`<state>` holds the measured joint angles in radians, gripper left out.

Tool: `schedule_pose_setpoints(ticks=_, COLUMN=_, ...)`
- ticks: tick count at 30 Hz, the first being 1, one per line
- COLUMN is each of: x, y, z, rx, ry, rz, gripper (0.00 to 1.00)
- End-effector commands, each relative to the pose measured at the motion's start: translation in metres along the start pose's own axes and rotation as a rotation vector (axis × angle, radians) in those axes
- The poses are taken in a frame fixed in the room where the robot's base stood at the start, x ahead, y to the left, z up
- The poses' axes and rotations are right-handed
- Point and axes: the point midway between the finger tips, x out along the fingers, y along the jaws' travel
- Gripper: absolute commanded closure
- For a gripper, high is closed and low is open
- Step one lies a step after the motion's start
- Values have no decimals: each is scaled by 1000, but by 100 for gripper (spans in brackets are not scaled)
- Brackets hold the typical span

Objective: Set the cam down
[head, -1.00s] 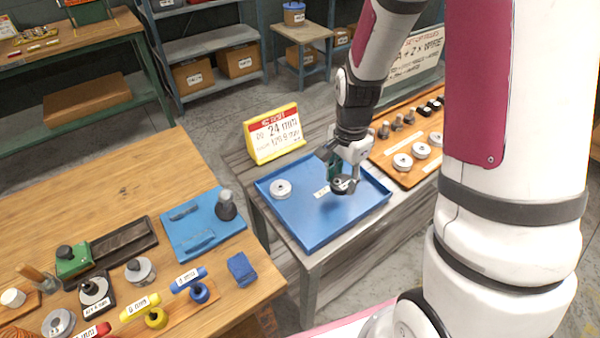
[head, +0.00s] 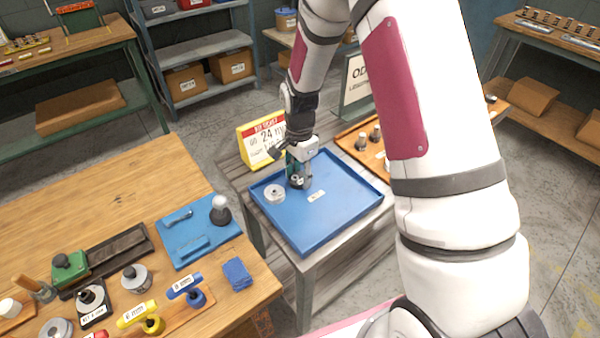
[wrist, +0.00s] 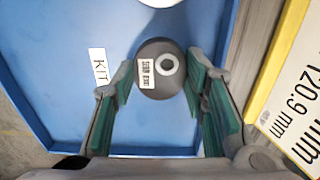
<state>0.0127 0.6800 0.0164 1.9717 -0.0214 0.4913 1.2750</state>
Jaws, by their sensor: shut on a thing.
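My gripper (head: 299,179) is low over the left part of the blue tray (head: 345,222) in the head view. In the wrist view its green-padded fingers are shut on the dark round cam (wrist: 150,53), which has a pale ring around its hole and a white label. I cannot tell whether the cam touches the tray floor. A silver disc (head: 274,193) lies in the tray just left of my gripper; its edge also shows at the top of the wrist view (wrist: 160,3). A white KIT label (head: 316,196) is on the tray floor.
A yellow sign (head: 262,143) stands behind the tray. A wooden board (head: 352,138) with small parts is beyond the tray, partly hidden by my arm. The wooden bench (head: 110,195) at left holds tools and a blue mat (head: 192,254). The tray's right and front are clear.

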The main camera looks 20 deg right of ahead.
Motion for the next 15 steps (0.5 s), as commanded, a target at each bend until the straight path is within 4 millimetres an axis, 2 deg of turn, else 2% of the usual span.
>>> schedule_pose_setpoints(ticks=9, x=3, y=-1, z=0, rx=1, ry=0, rz=-1, gripper=99)
schedule_pose_setpoints(ticks=10, x=3, y=0, z=0, rx=1, ry=0, rz=-1, gripper=55)
schedule_pose_setpoints(ticks=12, x=2, y=0, z=0, rx=1, ry=0, rz=-1, gripper=40)
schedule_pose_setpoints(ticks=15, x=2, y=0, z=0, rx=0, ry=0, rz=-1, gripper=40)
